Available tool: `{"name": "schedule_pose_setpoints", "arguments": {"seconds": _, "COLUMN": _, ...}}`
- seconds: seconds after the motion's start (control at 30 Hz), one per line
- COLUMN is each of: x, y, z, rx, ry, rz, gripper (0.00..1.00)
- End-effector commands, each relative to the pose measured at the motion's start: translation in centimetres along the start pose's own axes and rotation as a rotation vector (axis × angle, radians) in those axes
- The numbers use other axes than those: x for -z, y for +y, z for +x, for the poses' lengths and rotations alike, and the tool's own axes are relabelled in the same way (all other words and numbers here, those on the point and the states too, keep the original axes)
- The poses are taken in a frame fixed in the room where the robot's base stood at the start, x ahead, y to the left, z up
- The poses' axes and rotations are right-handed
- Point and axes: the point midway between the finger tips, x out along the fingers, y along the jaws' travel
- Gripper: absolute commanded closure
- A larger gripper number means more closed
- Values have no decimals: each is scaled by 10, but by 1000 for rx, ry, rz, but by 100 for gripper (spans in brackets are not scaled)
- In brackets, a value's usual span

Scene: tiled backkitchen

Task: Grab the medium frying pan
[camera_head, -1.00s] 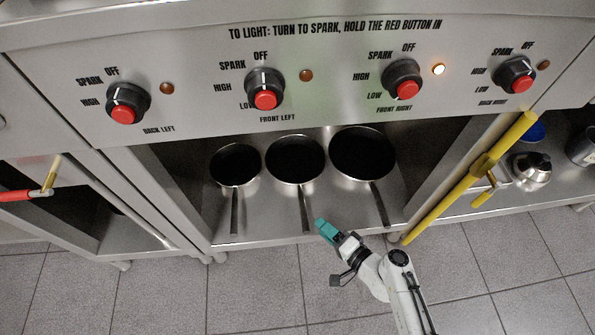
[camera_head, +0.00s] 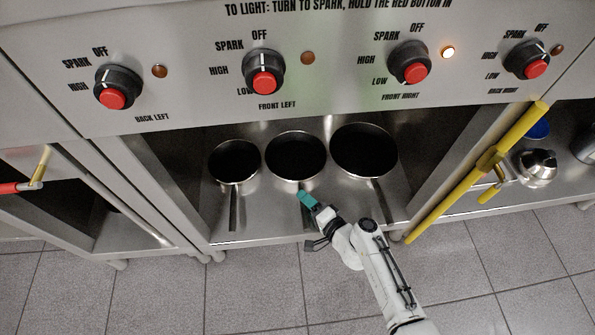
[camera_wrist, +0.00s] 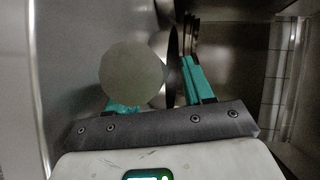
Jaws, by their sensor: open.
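The medium frying pan (camera_head: 296,156) is the middle one of three dark-bottomed pans on the steel shelf under the stove panel. Its handle points toward the front and is largely hidden by my gripper. My gripper (camera_head: 306,197), with teal fingers, is at the handle, just in front of the pan's near rim. In the wrist view, my open fingers (camera_wrist: 156,90) show with a grey round shape (camera_wrist: 133,75) in front of the left one. It may be the handle's end, but I cannot tell. Dark pan edges show beyond the fingers.
A smaller pan (camera_head: 235,162) stands left and a larger pan (camera_head: 363,150) right, handles forward. A yellow bar (camera_head: 475,172) slants along the compartment's right side. A kettle (camera_head: 537,168) stands farther right. Knobs line the panel above; one lamp (camera_head: 448,52) is lit.

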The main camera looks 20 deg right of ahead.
Motion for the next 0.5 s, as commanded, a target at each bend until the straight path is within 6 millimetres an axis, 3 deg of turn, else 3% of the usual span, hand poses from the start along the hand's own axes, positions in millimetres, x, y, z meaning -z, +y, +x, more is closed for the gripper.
{"name": "schedule_pose_setpoints", "arguments": {"seconds": 0.27, "x": 0, "y": 0, "z": 4, "rx": -1, "ry": 1, "rz": 0, "gripper": 48}}
{"name": "schedule_pose_setpoints", "arguments": {"seconds": 0.5, "x": 0, "y": 0, "z": 4, "rx": -1, "ry": 0, "rz": 0, "gripper": 69}}
